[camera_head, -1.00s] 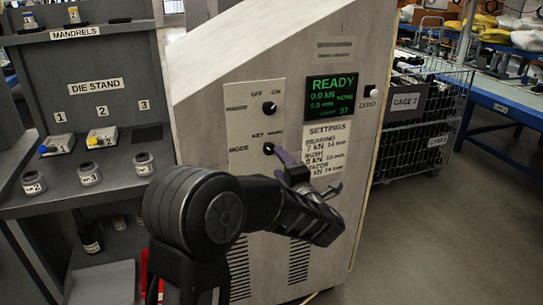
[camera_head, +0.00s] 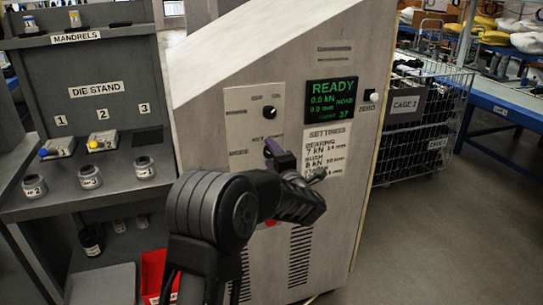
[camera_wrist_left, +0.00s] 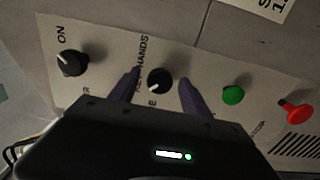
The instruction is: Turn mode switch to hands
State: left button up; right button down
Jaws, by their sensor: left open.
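The mode switch (camera_wrist_left: 160,80) is a round black knob on the pale panel of the press. In the left wrist view its pale mark faces the lower left, and the partly covered KEY and HANDS lettering (camera_wrist_left: 142,52) runs beside it. My left gripper (camera_head: 283,157) is open in front of the panel. In the left wrist view its two purple fingers (camera_wrist_left: 160,84) stand on either side of the knob with gaps visible. Whether the fingertips reach the knob's depth is unclear. In the head view the gripper hides much of the mode area. My right gripper is not in view.
The OFF/ON knob (camera_wrist_left: 71,63) sits on one side of the mode switch. A green button (camera_wrist_left: 233,95) and a red button (camera_wrist_left: 296,110) sit on the other. The display (camera_head: 331,100) reads READY. The die stand (camera_head: 101,89) is at left, a wire cage (camera_head: 418,130) at right.

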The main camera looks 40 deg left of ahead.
pick_arm(q)
grip_shut()
dwell(0.5)
jog(key=shift+m, duration=0.3)
jog(key=m+p, duration=0.1)
jog(key=m, duration=0.2)
jog(key=shift+p, duration=0.3)
jog(key=m+p, duration=0.2)
jog(key=m, duration=0.3)
jog(key=shift+r, duration=0.1)
jog(key=m+p, duration=0.3)
jog(key=m, duration=0.2)
jog(key=shift+p, duration=0.35)
jog(key=shift+m+p, duration=1.15)
jog(key=shift+m, duration=1.05)
jog(key=shift+f, duration=0.2)
